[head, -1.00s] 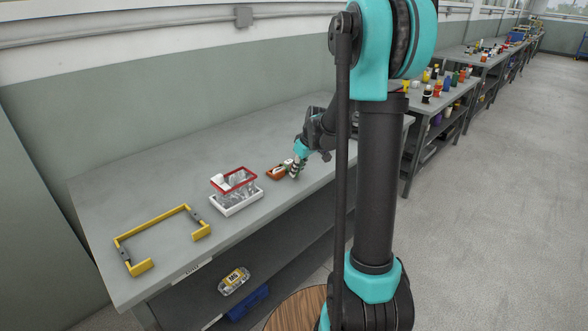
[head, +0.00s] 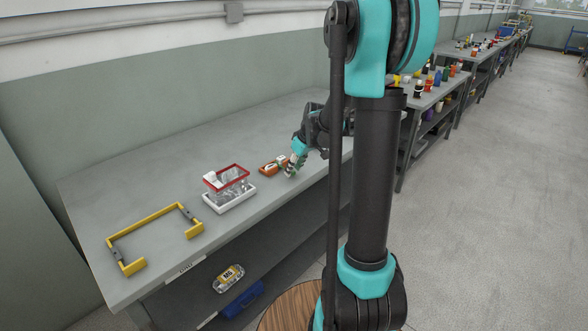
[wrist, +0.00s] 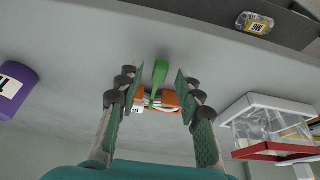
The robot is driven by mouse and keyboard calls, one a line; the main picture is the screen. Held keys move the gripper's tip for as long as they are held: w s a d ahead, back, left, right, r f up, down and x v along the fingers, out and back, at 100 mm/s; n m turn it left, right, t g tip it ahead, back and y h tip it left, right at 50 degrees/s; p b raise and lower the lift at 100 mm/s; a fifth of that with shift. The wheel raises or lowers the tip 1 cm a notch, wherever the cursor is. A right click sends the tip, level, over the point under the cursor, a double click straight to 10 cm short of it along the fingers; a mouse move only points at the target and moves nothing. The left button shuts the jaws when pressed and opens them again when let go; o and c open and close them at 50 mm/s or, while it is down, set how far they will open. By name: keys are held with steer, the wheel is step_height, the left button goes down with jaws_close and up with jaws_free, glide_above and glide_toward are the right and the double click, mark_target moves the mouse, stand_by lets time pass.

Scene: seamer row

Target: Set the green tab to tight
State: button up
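The green tab (wrist: 160,72) shows in the wrist view as a bright green lever on an orange holder (wrist: 172,98) with white parts. In the head view the orange holder (head: 267,169) lies on the bench, just left of my gripper (head: 290,171). The wrist view shows my gripper (wrist: 154,90) open, its two padded fingers apart on either side of the tab. Neither finger clearly touches it. The tab's setting marks are too small to read.
A white tray with clear contents and a red frame (head: 229,188) stands left of the holder. A yellow bracket (head: 150,223) lies farther left. A purple labelled container (wrist: 14,90) is in the wrist view. A clear box (head: 229,279) sits on the lower shelf.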

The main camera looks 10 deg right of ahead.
steer(key=v, duration=1.1)
steer(key=shift+r, duration=0.25)
steer(key=s+f+m+h, duration=0.1)
steer(key=s+f+m, duration=0.1)
steer(key=s+f, duration=0.3)
steer(key=s+f+m+h, duration=0.1)
steer(key=s+f, duration=0.3)
steer(key=s, duration=0.7)
steer(key=s+f+m, duration=0.4)
steer(key=s+f, duration=0.1)
steer(key=s, duration=0.3)
steer(key=shift+a+f+h, duration=0.3)
steer(key=shift+h, duration=0.1)
steer(key=shift+w, duration=0.1)
